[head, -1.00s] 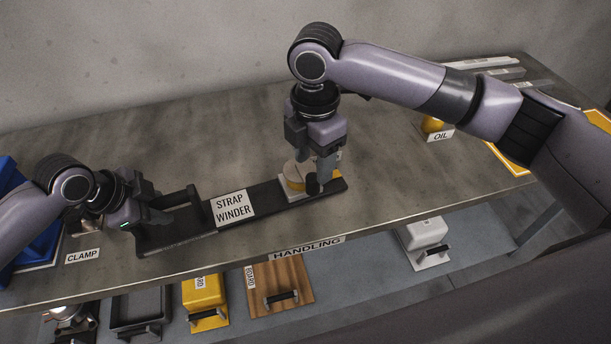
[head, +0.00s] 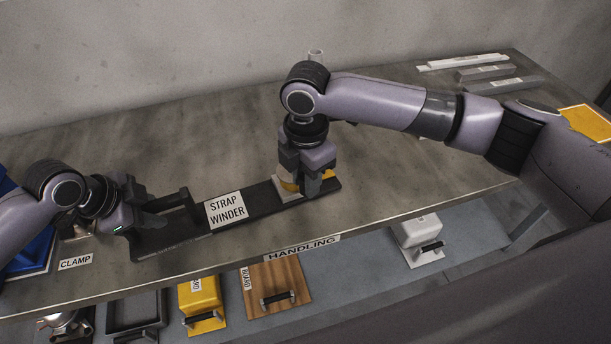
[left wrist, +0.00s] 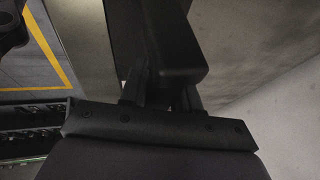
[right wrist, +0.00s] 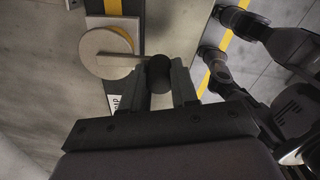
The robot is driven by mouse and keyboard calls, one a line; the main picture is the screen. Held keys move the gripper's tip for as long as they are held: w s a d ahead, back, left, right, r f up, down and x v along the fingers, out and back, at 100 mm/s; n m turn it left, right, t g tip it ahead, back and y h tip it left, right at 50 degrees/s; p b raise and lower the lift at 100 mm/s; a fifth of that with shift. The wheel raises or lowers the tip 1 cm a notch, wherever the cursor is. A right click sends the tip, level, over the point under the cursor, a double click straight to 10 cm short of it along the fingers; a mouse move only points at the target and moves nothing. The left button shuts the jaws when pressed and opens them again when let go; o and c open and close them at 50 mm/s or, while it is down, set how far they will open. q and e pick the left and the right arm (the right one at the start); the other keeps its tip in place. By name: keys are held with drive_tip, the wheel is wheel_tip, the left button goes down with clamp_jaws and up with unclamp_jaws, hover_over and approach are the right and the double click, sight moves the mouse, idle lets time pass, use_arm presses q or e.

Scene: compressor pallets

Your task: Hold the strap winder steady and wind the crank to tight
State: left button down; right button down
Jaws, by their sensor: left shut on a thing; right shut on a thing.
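The strap winder (head: 258,204) is a long black bar with a white label, lying along the front half of the bench. My left gripper (head: 145,208) is shut on the handle (head: 178,198) at its left end; the dark handle (left wrist: 178,50) also shows between the fingers in the left wrist view. My right gripper (head: 308,188) is over the right end, where a round drum (right wrist: 106,53) with a yellow part and a crank arm shows in the right wrist view. The right gripper (right wrist: 172,85) is shut on the dark crank knob (right wrist: 158,72). In the head view the gripper mostly hides the crank.
A CLAMP label (head: 75,262) and a blue bin (head: 35,250) are at the bench's left. Grey and white bars (head: 485,72) lie at the far right. A lower shelf holds a yellow box (head: 203,300) and a wooden board (head: 276,285). The bench behind the winder is mostly clear.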

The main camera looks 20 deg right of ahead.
drive_tip(key=w+a+m, duration=0.6)
drive_tip(key=a+m, duration=0.2)
drive_tip(key=m, duration=1.1)
drive_tip(key=w+d+m, duration=0.6)
drive_tip(key=w+m, duration=0.1)
drive_tip(key=m, duration=1)
drive_tip(key=shift+w+d+r, duration=0.15)
drive_tip(key=shift+w+d, duration=0.05)
drive_tip(key=shift+w, duration=0.15)
idle(0.4)
